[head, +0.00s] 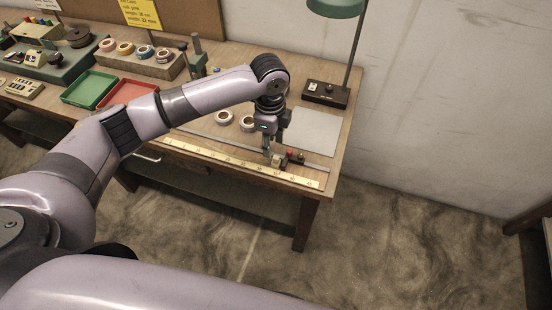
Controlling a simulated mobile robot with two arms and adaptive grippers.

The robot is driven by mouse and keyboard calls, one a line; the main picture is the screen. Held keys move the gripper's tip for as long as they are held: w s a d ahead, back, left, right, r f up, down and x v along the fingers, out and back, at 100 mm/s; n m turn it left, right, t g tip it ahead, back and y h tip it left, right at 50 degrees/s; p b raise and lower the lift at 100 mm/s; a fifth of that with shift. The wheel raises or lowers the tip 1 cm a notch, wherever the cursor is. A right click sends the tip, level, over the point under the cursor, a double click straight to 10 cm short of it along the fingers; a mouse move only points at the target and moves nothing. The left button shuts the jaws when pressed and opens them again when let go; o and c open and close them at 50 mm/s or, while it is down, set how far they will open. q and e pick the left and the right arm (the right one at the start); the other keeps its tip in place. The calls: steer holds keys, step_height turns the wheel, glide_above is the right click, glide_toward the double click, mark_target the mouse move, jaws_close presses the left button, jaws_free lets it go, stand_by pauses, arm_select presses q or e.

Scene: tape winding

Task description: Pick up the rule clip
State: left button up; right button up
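A pale yellow rule (215,159) with dark marks lies along the front edge of the workbench. A small beige block (277,161), which looks like the rule clip, sits at the rule near its right part. My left gripper (271,151) points down from above, with its fingertips at or just beside this block. The fingers are small and overlap the block, so I cannot tell whether they touch or grip it. A small red knob (290,154) on a dark fitting is just right of the block. My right gripper is not in view.
Two white tape rolls (224,117) lie behind the rule, near a grey mat (313,132). A lamp base (326,94) stands at the back right. Green (88,89) and red trays (124,92) and a tape rack (141,62) are at left.

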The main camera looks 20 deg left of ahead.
mark_target(276, 161)
arm_select(q)
steer(key=f, duration=0.1)
steer(key=f+p, duration=0.1)
steer(key=f, duration=0.3)
steer(key=shift+d+f+p, duration=0.25)
steer(key=shift+d+p, duration=0.05)
steer(key=shift+p, duration=0.05)
steer(key=shift+f, duration=0.3)
steer(key=shift+c, duration=0.2)
jaws_close()
